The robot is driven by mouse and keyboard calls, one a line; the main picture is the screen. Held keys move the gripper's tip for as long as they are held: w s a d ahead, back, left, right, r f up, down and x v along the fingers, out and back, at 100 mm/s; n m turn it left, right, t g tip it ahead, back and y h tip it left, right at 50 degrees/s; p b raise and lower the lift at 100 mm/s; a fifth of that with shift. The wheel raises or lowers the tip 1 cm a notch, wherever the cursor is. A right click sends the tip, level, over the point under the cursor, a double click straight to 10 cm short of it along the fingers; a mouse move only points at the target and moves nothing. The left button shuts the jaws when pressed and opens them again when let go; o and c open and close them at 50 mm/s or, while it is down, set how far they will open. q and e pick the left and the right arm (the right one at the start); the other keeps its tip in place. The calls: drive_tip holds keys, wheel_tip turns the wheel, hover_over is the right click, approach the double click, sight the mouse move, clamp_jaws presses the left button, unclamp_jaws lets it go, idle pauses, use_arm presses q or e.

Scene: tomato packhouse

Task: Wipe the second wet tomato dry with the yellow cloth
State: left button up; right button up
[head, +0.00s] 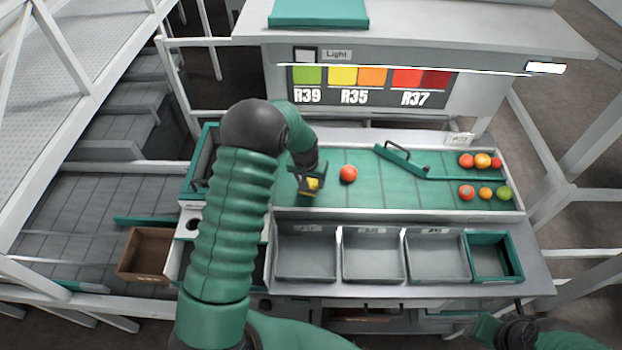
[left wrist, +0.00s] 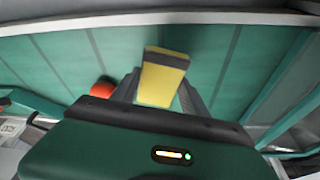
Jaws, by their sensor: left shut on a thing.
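My left gripper (head: 309,186) is shut on the yellow cloth (head: 313,184), above the left part of the green sorting surface. In the left wrist view the cloth (left wrist: 164,76) is a yellow pad with a dark edge, between the fingers (left wrist: 160,92). A red tomato (head: 348,173) lies alone on the green surface just right of the gripper, apart from the cloth. It shows partly hidden behind my gripper body in the left wrist view (left wrist: 103,87). I cannot tell whether it is wet. Part of my right arm shows at the bottom right; its fingers are out of view.
Several red, orange and green tomatoes (head: 482,161) sit in two rows at the right end. A green diverter bar (head: 402,160) stands left of them. Empty grey bins (head: 372,278) and a green-rimmed crate (head: 491,237) line the front. A brown box (head: 145,252) is at left.

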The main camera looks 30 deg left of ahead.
use_arm(q)
drive_tip(key=shift+w+a+f, duration=0.15)
drive_tip(key=shift+w+a, duration=0.05)
drive_tip(key=shift+w, duration=0.3)
drive_tip(key=shift+w+a+f, duration=0.15)
drive_tip(key=shift+w+a, duration=0.05)
drive_tip(key=shift+w, duration=0.25)
drive_tip(key=shift+w+a+b, duration=0.15)
drive_tip(key=shift+w+b, duration=0.2)
drive_tip(key=shift+w, duration=0.1)
drive_tip(key=shift+w+a, duration=0.2)
drive_tip(key=shift+w, duration=0.5)
drive_tip(key=shift+r, duration=0.1)
drive_tip(key=shift+s, duration=0.1)
drive_tip(key=shift+s+d, duration=0.15)
drive_tip(key=shift+s, duration=0.25)
drive_tip(key=shift+s+d+r+p, duration=0.1)
drive_tip(key=shift+s+d+p, duration=0.15)
drive_tip(key=shift+s, duration=0.55)
drive_tip(key=shift+s+d+p, duration=0.2)
drive_tip(key=shift+s, duration=0.55)
